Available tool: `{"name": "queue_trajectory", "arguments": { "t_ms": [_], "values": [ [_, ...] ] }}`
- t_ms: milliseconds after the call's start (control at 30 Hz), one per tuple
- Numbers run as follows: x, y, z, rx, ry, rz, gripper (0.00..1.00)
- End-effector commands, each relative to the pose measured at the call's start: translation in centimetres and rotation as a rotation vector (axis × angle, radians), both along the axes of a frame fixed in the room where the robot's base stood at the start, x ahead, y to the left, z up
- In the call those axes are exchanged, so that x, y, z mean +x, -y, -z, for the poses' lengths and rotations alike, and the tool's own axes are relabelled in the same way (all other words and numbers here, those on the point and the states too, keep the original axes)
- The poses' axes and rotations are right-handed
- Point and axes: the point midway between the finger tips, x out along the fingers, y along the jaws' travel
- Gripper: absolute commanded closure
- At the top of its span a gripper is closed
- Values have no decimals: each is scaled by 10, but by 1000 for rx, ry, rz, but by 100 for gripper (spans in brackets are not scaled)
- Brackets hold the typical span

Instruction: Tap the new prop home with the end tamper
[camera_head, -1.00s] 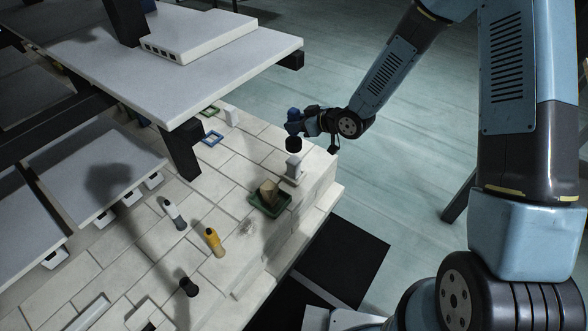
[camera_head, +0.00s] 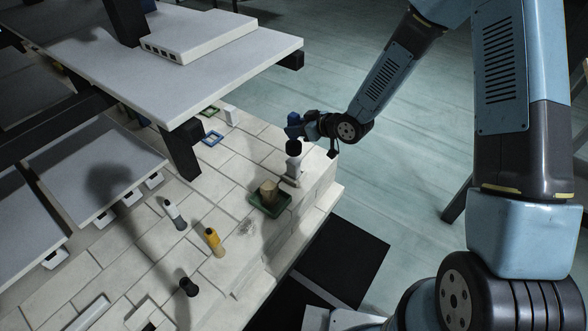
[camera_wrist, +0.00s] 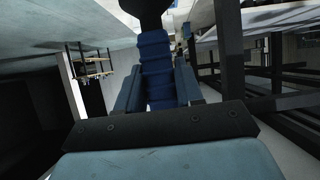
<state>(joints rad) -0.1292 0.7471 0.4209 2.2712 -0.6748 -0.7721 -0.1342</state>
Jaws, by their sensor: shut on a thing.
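My gripper (camera_head: 305,127) is shut on the blue handle (camera_head: 293,119) of the end tamper, at the right edge of the brick deck. The tamper's black round head (camera_head: 294,147) is at the top of a pale upright prop (camera_head: 293,166); it appears to touch it, though the exact contact is too small to tell. The prop stands on the deck near its right edge. In the wrist view my gripper's fingers (camera_wrist: 157,88) close on the ribbed blue handle (camera_wrist: 156,55), with the black head (camera_wrist: 150,10) beyond.
A green tray (camera_head: 257,208) with a tan cylinder (camera_head: 268,190) lies left of the prop. A yellow bottle (camera_head: 214,242), a grey-white bottle (camera_head: 175,214) and a black piece (camera_head: 189,287) stand farther left. A pale shelf (camera_head: 225,70) on a black post (camera_head: 182,155) overhangs the back.

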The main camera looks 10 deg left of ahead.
Motion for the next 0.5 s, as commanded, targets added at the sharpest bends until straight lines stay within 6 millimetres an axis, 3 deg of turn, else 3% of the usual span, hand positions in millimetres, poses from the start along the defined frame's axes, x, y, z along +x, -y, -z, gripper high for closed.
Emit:
{"name": "queue_trajectory", "arguments": {
  "t_ms": [267, 500],
  "values": [
    [-1, 0, 46, 0, -4, 0, 100],
    [0, 0, 42, -1, -1, 0, 100]
  ]
}}
